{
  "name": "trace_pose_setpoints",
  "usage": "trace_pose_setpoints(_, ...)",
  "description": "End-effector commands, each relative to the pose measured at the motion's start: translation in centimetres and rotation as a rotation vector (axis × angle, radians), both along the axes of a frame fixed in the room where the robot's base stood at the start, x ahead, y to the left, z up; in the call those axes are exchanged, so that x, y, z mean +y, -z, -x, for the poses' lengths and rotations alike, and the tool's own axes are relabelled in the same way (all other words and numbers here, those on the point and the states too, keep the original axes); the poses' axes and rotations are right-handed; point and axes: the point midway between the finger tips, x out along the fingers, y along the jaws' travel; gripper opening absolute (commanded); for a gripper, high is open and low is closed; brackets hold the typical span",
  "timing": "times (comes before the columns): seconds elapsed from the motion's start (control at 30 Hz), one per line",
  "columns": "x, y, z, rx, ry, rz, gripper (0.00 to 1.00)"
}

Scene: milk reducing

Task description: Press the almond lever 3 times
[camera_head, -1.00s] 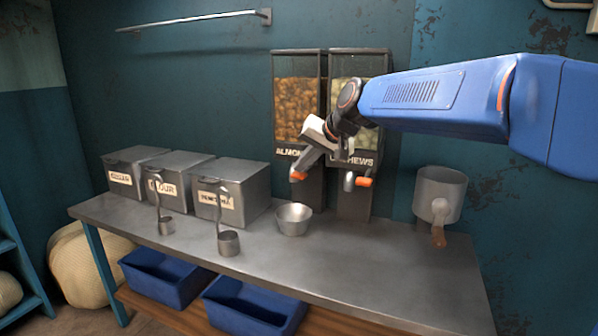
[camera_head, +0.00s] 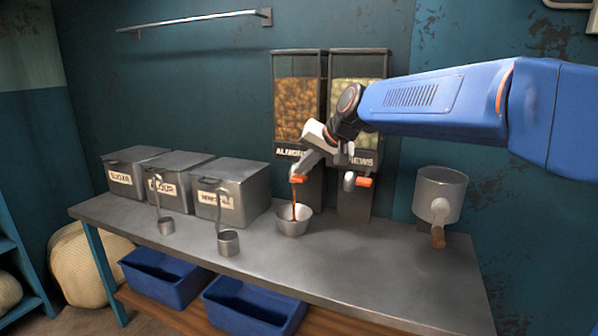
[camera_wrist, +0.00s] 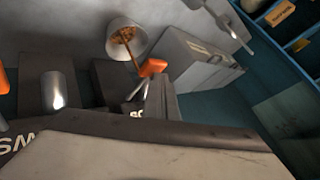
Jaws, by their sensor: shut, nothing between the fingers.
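A thin brown stream (camera_head: 294,207) falls from below the lever into the metal bowl (camera_head: 292,225). In the wrist view, brown nuts lie in the bowl (camera_wrist: 112,48).
The cashew dispenser (camera_head: 358,95) with its own orange lever (camera_head: 364,182) is close on the right, partly behind my arm. The front right counter (camera_head: 400,270) is clear.

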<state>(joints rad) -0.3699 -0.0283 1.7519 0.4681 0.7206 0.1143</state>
Motion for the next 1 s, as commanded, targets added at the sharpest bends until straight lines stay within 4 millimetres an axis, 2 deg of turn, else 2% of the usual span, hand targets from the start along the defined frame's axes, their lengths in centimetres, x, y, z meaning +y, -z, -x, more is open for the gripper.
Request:
trace_pose_setpoints(0.53,0.0,0.2,0.0,0.002,-0.001,0.001,0.00)
trace_pose_setpoints(1.0,0.0,-1.9,0.0,0.001,-0.001,0.000,0.00)
